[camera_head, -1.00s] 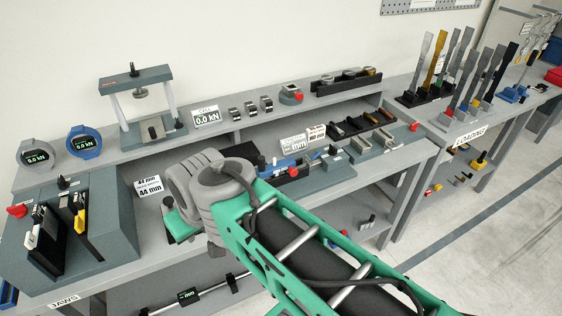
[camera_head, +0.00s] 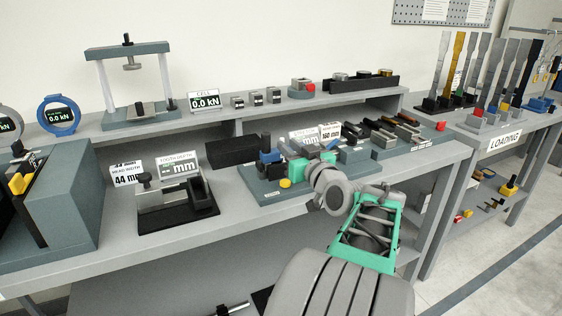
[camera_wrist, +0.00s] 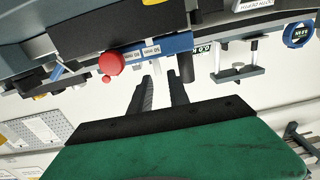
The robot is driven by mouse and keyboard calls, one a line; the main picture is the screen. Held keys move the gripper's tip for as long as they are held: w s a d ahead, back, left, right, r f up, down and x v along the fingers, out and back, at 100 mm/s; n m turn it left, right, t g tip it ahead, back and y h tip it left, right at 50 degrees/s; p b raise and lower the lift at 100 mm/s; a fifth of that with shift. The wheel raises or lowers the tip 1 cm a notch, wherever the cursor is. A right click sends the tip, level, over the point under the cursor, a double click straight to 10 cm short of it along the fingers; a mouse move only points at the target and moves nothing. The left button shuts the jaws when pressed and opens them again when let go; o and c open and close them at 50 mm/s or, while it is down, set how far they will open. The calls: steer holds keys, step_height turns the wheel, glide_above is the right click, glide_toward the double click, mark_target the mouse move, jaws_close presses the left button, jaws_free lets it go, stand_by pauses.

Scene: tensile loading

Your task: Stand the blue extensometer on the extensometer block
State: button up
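A blue upright part (camera_head: 270,157) stands on a grey-blue base plate (camera_head: 258,192) near the middle of the bench, beside a yellow knob. I cannot tell surely whether it is the blue extensometer. My wrist hides the right part of this plate. In the wrist view, a blue bar (camera_wrist: 178,43) with small white labels lies beyond my fingers, near a red knob (camera_wrist: 111,63). In the head view the fingers are hidden behind my wrist. I cannot identify the extensometer block for certain.
A black block (camera_head: 232,151) and a tooth-width gauge (camera_head: 176,201) stand left of the blue part. Behind is a raised shelf with a press frame (camera_head: 130,82). Racked specimens (camera_head: 485,75) stand at the right. The bench front between gauge and plate is clear.

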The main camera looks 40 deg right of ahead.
mark_target(283, 139)
steer(key=x, duration=0.5)
steer(key=shift+w+d, duration=0.1)
steer(key=shift+w, duration=0.05)
steer(key=shift+c, duration=0.4)
jaws_close()
steer(key=shift+r, duration=0.1)
stand_by(0.6)
